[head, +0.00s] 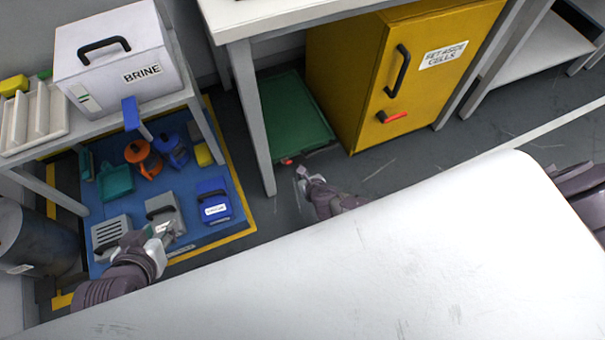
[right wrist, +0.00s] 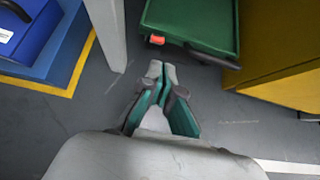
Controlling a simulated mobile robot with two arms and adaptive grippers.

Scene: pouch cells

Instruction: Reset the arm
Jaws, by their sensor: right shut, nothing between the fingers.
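My left gripper (head: 164,234) reaches in from the lower left of the head view, above the blue mat near a grey case; whether its fingers are apart is unclear. My right gripper (head: 303,175) is over the grey floor, below the front of the green tray. In the right wrist view, the right gripper (right wrist: 161,68) has its fingertips together with nothing between them. It points toward the floor between a table leg and the green tray.
A yellow cabinet (head: 345,75) with a red latch stands right of the green tray (head: 290,118). A blue mat (head: 235,190) holds several cases and tools. A white BRINE box (head: 120,55) stands on a bench. A white surface (head: 420,260) fills the foreground. Grey floor (right wrist: 235,135) is clear around the right gripper.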

